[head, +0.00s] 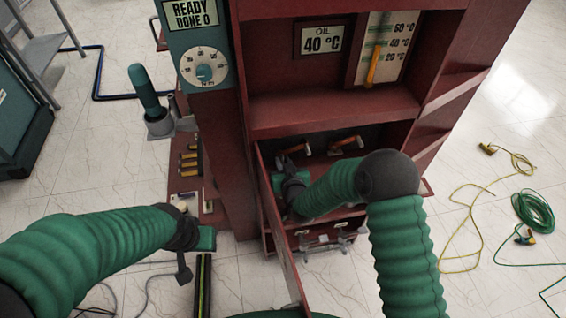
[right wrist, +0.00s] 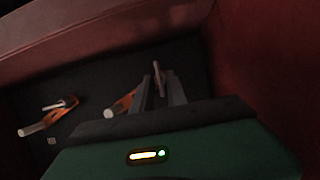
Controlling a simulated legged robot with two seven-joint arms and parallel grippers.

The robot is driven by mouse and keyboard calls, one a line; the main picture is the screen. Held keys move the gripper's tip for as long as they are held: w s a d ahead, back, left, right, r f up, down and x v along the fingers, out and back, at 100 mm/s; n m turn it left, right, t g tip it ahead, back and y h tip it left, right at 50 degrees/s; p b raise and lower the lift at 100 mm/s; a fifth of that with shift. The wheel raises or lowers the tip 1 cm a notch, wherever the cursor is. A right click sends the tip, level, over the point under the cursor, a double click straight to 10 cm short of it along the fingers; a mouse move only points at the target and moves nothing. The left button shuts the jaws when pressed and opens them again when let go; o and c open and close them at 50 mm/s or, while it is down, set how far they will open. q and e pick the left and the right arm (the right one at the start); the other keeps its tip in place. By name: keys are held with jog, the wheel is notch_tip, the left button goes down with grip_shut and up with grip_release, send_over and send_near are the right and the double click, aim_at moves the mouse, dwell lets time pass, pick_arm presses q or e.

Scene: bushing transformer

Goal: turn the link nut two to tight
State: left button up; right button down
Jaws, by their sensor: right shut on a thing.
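Two orange links (head: 345,143) with pale ends lie in the dark open compartment of the red cabinet. My right gripper (head: 283,163) reaches into the compartment at the left link (head: 294,152). In the right wrist view its narrow fingers (right wrist: 161,92) are closed at the end of the nearer orange link (right wrist: 124,104), on what looks like its link nut, which the fingers mostly hide. The other link (right wrist: 46,118) lies apart, further left in that view. My left gripper (head: 190,250) hangs outside the cabinet at the lower left, and its fingers are unclear.
An open red door (head: 283,240) stands left of my right forearm. A panel with a dial (head: 204,67) reads "READY DONE 0". An oil display (head: 322,38) reads 40 °C. A green-handled tool (head: 146,92) stands in a holder. Cables (head: 535,212) lie on the floor at right.

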jog(key=m+y+b, duration=0.2)
jog(key=m, duration=0.1)
jog(key=shift+w+d+f+b, duration=0.1)
jog(key=shift+d+f+b, duration=0.1)
jog(key=shift+d+b, duration=0.15)
jog(key=m+y+b, duration=0.1)
jog(key=m, duration=0.1)
jog(key=m+y+b, duration=0.1)
jog(key=m, duration=0.1)
jog(key=shift+d+f+y+b, duration=0.2)
jog(key=shift+y+b, duration=0.1)
jog(key=shift+b, duration=0.05)
jog(key=m+b, duration=0.1)
jog(key=m+y+b, duration=0.1)
jog(key=m, duration=0.1)
jog(key=m+t+y, duration=0.1)
jog(key=shift+f+b, duration=0.25)
jog(key=shift+b, duration=0.15)
jog(key=shift+m+t+b, duration=0.4)
jog(key=shift+m+b, duration=0.2)
jog(key=shift+m, duration=0.5)
jog(key=c, duration=1.7)
grip_release()
jog(key=shift+o, duration=0.5)
jog(key=shift+d+y, duration=0.1)
jog(key=shift+y, duration=0.2)
